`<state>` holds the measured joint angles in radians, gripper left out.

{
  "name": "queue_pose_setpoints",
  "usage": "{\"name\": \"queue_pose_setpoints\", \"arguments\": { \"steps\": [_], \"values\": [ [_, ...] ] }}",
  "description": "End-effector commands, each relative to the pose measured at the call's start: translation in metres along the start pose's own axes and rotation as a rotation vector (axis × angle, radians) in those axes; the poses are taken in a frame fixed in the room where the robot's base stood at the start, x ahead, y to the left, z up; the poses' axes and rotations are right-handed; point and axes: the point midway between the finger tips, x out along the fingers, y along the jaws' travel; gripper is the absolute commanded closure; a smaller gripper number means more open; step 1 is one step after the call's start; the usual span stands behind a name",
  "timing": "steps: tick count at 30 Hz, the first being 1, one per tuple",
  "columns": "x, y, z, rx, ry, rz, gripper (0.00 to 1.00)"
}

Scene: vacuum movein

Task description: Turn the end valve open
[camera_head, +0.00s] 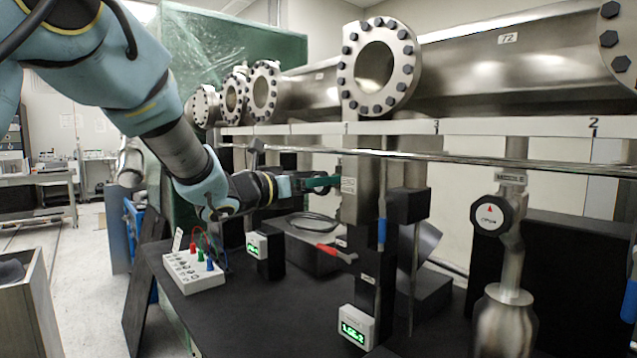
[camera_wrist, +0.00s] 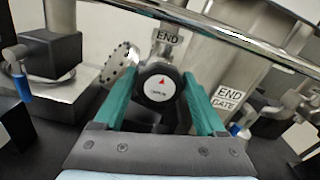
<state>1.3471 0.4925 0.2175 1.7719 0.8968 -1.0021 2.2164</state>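The end valve's round knob (camera_wrist: 159,88) has a white face, a black rim and a small red arrow pointing up. It sits below a tag (camera_wrist: 167,37) reading END in the wrist view. My gripper (camera_wrist: 158,76) is open, with one teal finger on each side of the knob in the picture. I cannot tell whether the fingers reach around it or stop short of it. In the head view my gripper (camera_head: 322,183) is at the steel block under the long pipe, and the end valve's knob is not visible there.
A steel rail (camera_head: 400,152) runs across above my gripper. A similar valve knob (camera_head: 488,214) is at the right. A red-handled lever (camera_head: 336,252), a green-lit display (camera_head: 356,326) and a white socket box (camera_head: 194,271) are below. An END GATE label (camera_wrist: 229,97) is right of the knob.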

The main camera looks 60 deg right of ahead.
Motion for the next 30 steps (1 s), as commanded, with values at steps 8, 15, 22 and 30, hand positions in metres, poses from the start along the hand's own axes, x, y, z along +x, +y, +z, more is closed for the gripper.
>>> {"name": "queue_pose_setpoints", "arguments": {
  "steps": [8,15,22,30],
  "values": [
    [-0.0002,0.0000,0.0001,0.000,0.000,0.000,0.60],
    [-0.0002,0.0000,0.0001,0.000,0.000,0.000,0.87],
    [-0.0004,0.0005,-0.0005,-0.012,-0.001,0.001,0.89],
    [-0.0006,0.0016,-0.0031,-0.124,-0.002,0.000,0.89]
  ]
}}
